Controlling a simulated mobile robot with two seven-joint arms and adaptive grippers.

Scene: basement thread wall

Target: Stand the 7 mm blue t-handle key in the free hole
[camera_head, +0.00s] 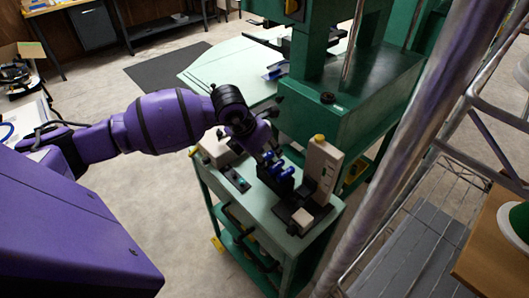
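Several blue t-handle keys (284,170) stand in a black holder (270,183) on top of a small green cart (262,208). Their sizes are too small to read, so I cannot tell which one is the 7 mm key. A free hole in the holder cannot be made out. My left arm reaches in from the left, and my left gripper (268,153) is over the back-left end of the holder, close to the blue handles. Its fingers are small and dark here; I cannot tell whether they are open, shut or touching a key. My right gripper is not in view.
A beige upright unit (322,165) with a yellow knob stands right of the holder, with a small beige block (302,217) in front. A beige box (217,148) and a dark tray (235,179) are at the left. A large green machine (345,105) rises behind; a metal post (405,150) is at right.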

